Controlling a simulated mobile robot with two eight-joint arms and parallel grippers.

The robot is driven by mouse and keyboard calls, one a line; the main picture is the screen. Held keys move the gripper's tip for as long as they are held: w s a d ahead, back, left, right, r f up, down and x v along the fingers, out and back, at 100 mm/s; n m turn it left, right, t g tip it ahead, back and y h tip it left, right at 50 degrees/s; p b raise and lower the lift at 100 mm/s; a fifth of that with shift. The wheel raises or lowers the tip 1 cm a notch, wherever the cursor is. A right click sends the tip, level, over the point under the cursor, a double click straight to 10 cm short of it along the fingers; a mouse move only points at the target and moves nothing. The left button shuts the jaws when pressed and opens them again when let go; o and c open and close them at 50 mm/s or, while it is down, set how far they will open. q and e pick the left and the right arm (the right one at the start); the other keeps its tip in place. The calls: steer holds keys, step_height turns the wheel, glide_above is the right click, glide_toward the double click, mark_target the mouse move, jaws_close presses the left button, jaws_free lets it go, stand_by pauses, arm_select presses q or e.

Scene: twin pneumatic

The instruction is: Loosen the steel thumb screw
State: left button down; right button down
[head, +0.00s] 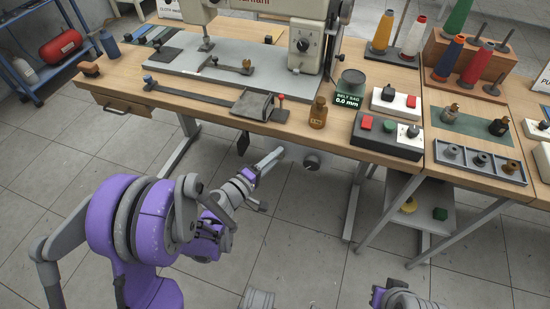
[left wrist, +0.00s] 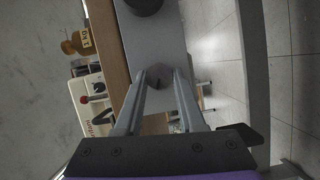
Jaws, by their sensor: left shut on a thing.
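My left gripper (head: 279,153) reaches in under the front edge of the table. In the left wrist view its two long grey fingers (left wrist: 166,76) are closed around a small dark round piece, which I take to be the steel thumb screw (left wrist: 158,78). It sits against a pale grey plate (left wrist: 165,33) below the tabletop. In the head view the fingertips hide the screw. A dark round knob (head: 311,161) shows just to the right of the fingertips. It seems to be the dark round part at the top of the left wrist view (left wrist: 145,3).
The wooden table (head: 190,109) carries a sewing machine (head: 281,35), a brown bottle (head: 318,113) and a switch box (head: 386,139) near its front edge. Table legs (head: 354,203) and a low shelf (head: 432,215) stand to the right. The tiled floor in front is clear.

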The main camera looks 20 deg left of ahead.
stand_by(0.3)
arm_select(q)
steer(key=c, duration=0.5)
jaws_free()
steer(key=v, duration=1)
steer(key=shift+s+a+f, duration=0.15)
steer(key=shift+s+a, duration=0.05)
steer(key=shift+s, duration=0.2)
